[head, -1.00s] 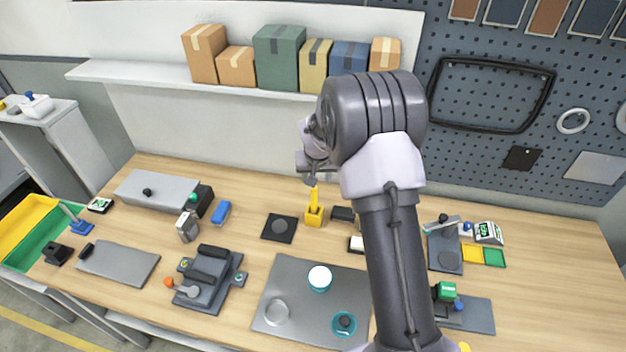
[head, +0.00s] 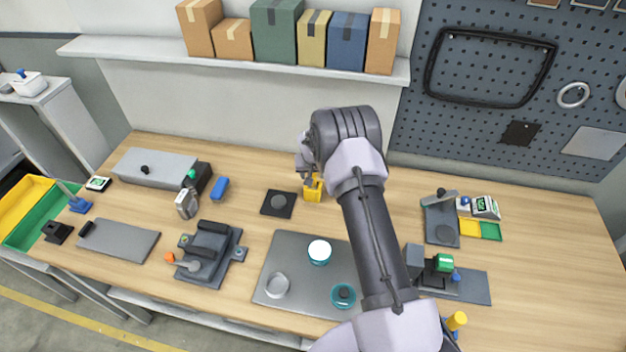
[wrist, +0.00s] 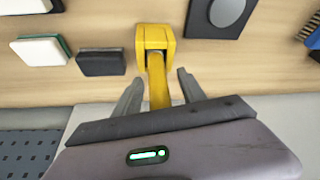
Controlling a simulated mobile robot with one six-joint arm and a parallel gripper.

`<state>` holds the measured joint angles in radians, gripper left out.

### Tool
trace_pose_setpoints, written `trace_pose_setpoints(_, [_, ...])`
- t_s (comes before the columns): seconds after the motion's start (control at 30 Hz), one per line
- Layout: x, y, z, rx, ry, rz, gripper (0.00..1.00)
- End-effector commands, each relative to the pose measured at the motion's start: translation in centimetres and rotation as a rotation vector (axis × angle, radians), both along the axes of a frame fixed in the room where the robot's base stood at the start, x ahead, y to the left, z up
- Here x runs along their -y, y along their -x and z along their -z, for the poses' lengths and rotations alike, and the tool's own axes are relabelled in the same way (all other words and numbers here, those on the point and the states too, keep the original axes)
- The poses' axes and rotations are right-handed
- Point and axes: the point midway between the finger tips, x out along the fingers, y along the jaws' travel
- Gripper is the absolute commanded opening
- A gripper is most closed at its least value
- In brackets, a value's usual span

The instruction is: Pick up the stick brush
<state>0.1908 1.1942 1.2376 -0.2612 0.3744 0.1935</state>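A yellow upright stick (wrist: 158,85), which looks like the stick brush's handle, rises from a yellow block-shaped holder (wrist: 155,40) in the wrist view. The holder (head: 311,194) also shows near the middle of the bench in the head view, where my arm and gripper partly cover the stick. My gripper (wrist: 159,88) is open, with one finger on each side of the stick. A gap shows between each finger and the stick, so nothing is gripped.
A dark square pad (head: 278,203) with a round disc lies just left of the holder. In the wrist view, a black block (wrist: 102,62) and a white-topped block (wrist: 40,50) lie close on the other side. A grey mat (head: 300,290) with round dishes lies in front.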

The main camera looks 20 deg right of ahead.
Motion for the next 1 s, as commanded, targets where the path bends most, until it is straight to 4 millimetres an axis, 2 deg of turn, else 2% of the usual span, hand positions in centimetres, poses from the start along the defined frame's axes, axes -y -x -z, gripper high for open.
trace_pose_setpoints(0.03, [0.0, 0.0, 0.0, 0.000, 0.000, 0.000, 0.41])
trace_pose_setpoints(0.23, [0.0, 0.0, 0.0, 0.000, 0.000, 0.000, 0.01])
trace_pose_setpoints(0.6, [0.0, 0.0, -0.4, 0.001, 0.000, 0.000, 0.00])
trace_pose_setpoints(0.67, [0.0, -0.1, -1.4, 0.002, 0.001, 0.000, 0.00])
trace_pose_setpoints(0.9, [0.0, 0.0, -7.7, 0.003, 0.001, 0.000, 0.00])
trace_pose_setpoints(1.0, [0.0, 0.0, -9.3, 0.001, 0.001, 0.000, 0.00])
